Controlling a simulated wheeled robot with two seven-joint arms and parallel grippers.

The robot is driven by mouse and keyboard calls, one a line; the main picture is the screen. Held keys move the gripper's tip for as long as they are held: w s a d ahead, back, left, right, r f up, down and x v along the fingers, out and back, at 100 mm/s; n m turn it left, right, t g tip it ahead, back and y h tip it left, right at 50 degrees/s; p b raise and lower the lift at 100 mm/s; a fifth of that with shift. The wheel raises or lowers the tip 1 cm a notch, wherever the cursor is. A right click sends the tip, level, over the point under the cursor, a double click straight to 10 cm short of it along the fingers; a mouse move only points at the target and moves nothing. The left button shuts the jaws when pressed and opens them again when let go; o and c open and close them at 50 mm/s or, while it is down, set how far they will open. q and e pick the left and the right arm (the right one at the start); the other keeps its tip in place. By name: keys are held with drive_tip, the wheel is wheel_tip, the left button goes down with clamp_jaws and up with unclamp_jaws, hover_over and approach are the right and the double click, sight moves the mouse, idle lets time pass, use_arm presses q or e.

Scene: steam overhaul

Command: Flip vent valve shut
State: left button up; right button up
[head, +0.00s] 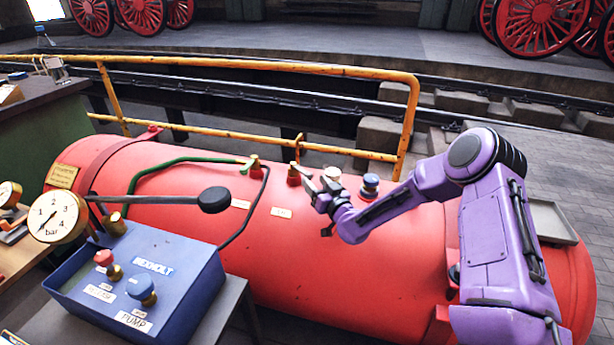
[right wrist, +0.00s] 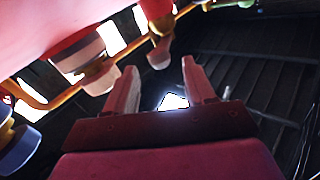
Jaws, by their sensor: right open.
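My right gripper (head: 312,182) is open and empty, just above the top of the red tank. Its two fingers also show apart in the right wrist view (right wrist: 160,88). A small brass fitting on a red base, which looks like the vent valve (head: 294,175), stands on the tank just left of the fingertips. In the right wrist view the likely vent valve (right wrist: 160,40) shows beyond the fingers, and no contact is visible. Its lever position is too small to tell surely. My left gripper is not in view.
A white-capped fitting (head: 332,174) and a blue-capped fitting (head: 370,186) stand close right of the gripper. A brass fitting with a green hose (head: 255,166) is to the left. A yellow railing (head: 250,66) runs behind the tank (head: 330,270). A blue pump box (head: 150,275) stands in front.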

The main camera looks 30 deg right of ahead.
sight(311, 178)
drive_tip(key=w, duration=0.4)
drive_tip(key=shift+w+d+f, duration=0.15)
drive_tip(key=shift+w+d, duration=0.1)
drive_tip(key=shift+w, duration=0.3)
drive_tip(key=shift+c, duration=0.3)
